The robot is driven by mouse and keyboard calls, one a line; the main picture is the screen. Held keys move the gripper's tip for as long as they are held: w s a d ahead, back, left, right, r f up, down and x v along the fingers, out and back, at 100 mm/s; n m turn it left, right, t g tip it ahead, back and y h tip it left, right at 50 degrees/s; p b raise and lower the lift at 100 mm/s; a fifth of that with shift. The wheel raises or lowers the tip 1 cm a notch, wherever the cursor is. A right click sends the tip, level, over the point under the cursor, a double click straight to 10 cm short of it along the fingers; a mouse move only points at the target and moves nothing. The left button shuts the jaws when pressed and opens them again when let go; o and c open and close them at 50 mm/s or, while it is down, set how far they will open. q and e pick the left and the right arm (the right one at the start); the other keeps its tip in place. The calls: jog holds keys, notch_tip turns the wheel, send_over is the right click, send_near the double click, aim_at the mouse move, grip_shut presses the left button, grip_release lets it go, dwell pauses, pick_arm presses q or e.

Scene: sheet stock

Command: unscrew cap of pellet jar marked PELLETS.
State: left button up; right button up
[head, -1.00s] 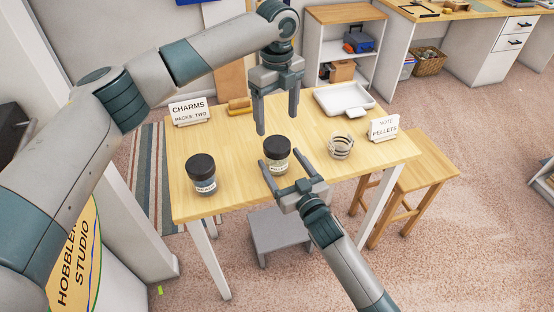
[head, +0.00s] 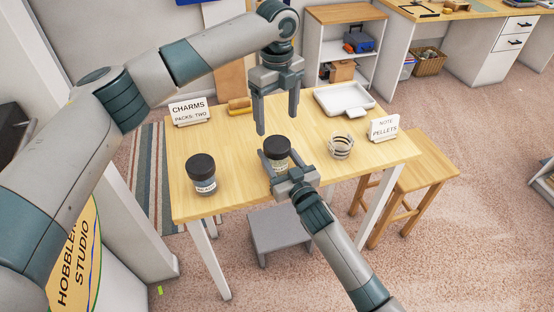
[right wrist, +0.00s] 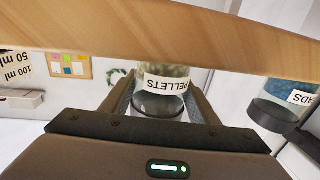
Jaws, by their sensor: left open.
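The pellet jar (head: 279,158) stands upright on the table, a clear jar with a dark cap. I cannot tell whether the fingers press on the glass. My left gripper (head: 276,115) is open and empty, pointing down above and just behind the jar.
A second dark-capped jar (head: 201,174) stands at the table's left; its label ends in ADS in the wrist view (right wrist: 285,105). A glass dish (head: 341,146), white tray (head: 343,99), two cards and a yellow-brown brush-like thing (head: 239,106) share the table (head: 235,150).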

aim_at(277, 143)
pick_arm(q)
jog(key=m, duration=0.9)
jog(key=shift+f, duration=0.1)
dwell(0.5)
jog(key=shift+f, duration=3.9)
jog(key=shift+c, duration=0.6)
jog(key=c, duration=1)
